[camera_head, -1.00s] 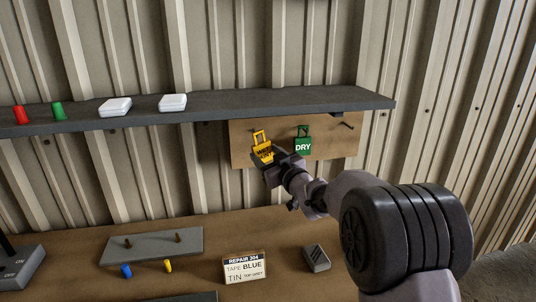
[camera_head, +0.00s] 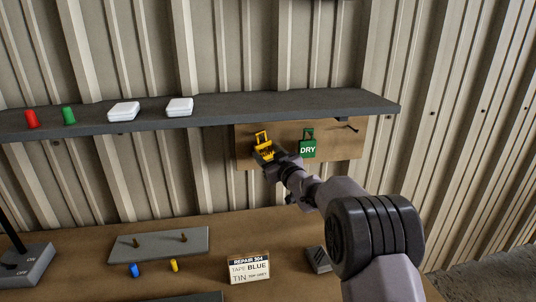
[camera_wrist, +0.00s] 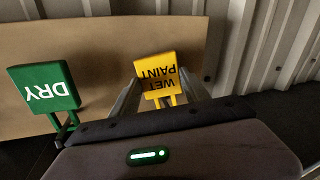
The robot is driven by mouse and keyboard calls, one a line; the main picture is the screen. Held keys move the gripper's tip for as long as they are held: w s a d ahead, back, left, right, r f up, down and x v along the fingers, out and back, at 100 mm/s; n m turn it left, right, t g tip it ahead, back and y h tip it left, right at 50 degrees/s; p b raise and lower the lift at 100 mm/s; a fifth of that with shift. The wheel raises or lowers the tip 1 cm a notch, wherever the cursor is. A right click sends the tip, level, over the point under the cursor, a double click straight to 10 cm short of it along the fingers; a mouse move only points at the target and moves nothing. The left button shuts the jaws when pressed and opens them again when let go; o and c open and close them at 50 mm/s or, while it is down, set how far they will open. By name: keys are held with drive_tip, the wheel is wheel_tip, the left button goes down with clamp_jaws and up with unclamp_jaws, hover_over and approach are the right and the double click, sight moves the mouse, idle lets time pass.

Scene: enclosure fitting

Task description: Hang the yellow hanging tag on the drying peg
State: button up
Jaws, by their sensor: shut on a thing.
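The yellow tag (camera_head: 263,145), marked WET PAINT, is in front of the left part of a brown peg board (camera_head: 336,151). My gripper (camera_head: 271,157) is shut on its lower part, and the tag's open loop points up. In the wrist view the tag (camera_wrist: 155,66) appears upside down between my two fingers. A green DRY tag (camera_head: 308,149) is on the board to its right. A bare dark peg (camera_head: 352,128) sticks out at the board's upper right. I cannot tell whether a peg passes through the yellow tag's loop.
A dark shelf (camera_head: 230,109) runs just above the board, with white boxes (camera_head: 124,111) and red and green pieces. On the bench below are a grey plate with pegs (camera_head: 160,245), a REPAIR 304 card (camera_head: 249,268) and a dark block (camera_head: 318,260).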

idle(0.4)
drive_tip(key=o, duration=1.6)
drive_tip(key=shift+c, duration=0.2)
